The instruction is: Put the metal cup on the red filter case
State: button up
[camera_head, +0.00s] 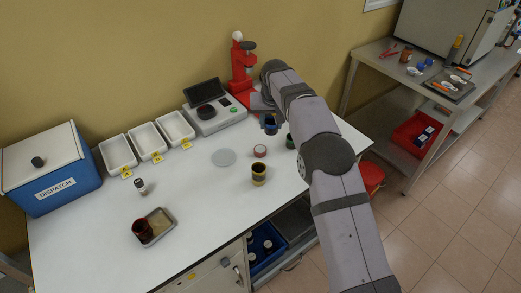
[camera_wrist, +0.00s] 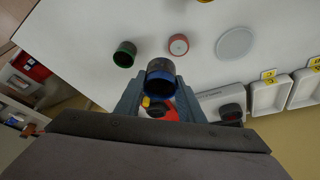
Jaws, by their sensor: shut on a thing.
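My gripper (camera_wrist: 160,97) is shut on a dark metal cup (camera_wrist: 161,72) with a blue rim. The cup's dark opening faces the wrist camera. In the head view the held cup (camera_head: 269,124) shows at the end of my arm, near the red stand's base; its clearance above the table is hard to tell. A small round red case with a pale top (camera_head: 260,151), which looks like the red filter case, lies on the white table just in front of the cup. It also shows in the wrist view (camera_wrist: 178,44), apart from the cup, with nothing on it.
A green-rimmed cup (camera_wrist: 124,54) stands near the held cup. A grey disc (camera_head: 223,158) and a yellow-banded cup (camera_head: 259,175) are near the case. The red stand (camera_head: 242,70) and scale (camera_head: 214,114) are behind.

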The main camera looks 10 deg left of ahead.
jog(key=shift+w+a+r+n+y, duration=0.2)
jog(key=shift+a+n+y, duration=0.1)
jog(key=shift+a+n, duration=0.55)
jog(key=shift+w+a+r+n+y, duration=0.15)
jog(key=shift+a+n+y, duration=0.3)
jog(key=shift+a, duration=0.6)
jog(key=p, duration=0.2)
send_near(259, 146)
jog(key=shift+x, duration=2.6)
jog(key=shift+w+a, duration=0.1)
jog(key=shift+a, duration=0.05)
jog(key=shift+f, duration=0.15)
jog(key=o, duration=1)
jog(key=shift+o, duration=0.2)
jog(key=shift+r, duration=0.55)
jog(key=b+v, duration=0.3)
jog(key=v, duration=0.8)
jog(key=shift+r, duration=0.15)
